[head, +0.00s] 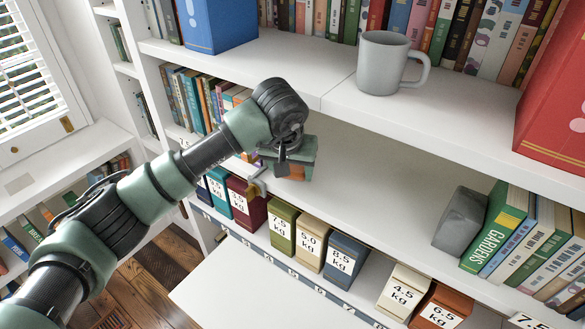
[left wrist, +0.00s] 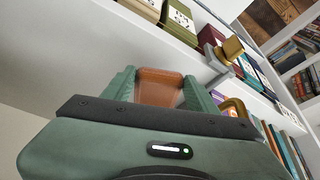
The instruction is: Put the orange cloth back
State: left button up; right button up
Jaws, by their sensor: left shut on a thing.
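My left gripper (head: 290,158) is in the middle of the head view, in the open bay between the upper board and the row of labelled blocks. It is shut on an orange-brown piece (head: 295,173), which I take for the orange cloth. In the left wrist view this piece (left wrist: 160,87) looks smooth and sits between the two green fingers. It is held near the shelf's front edge, and most of it is hidden by the gripper. I cannot tell whether it touches the board. My right gripper is not in view.
Labelled kg blocks, such as a blue one (head: 345,262), line the lower shelf. A grey and gold fitting (head: 257,186) is close to my gripper. A grey mug (head: 388,63) stands on the upper board. A grey block (head: 461,221) leans by books at right. The middle board's centre is clear.

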pick_arm(q)
jog(key=shift+w+d+f+p, duration=0.1)
jog(key=shift+w+f+p, duration=0.1)
jog(key=shift+f, duration=0.15)
jog(key=shift+w+d+f+p, duration=0.1)
jog(key=shift+f+p, duration=0.1)
jog(key=shift+f, duration=0.1)
jog(key=shift+a+f, duration=0.1)
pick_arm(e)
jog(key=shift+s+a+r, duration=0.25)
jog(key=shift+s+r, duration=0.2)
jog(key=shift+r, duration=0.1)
pick_arm(q)
jog(key=shift+s, duration=0.1)
jog(key=shift+f, duration=0.1)
jog(key=o, duration=1.3)
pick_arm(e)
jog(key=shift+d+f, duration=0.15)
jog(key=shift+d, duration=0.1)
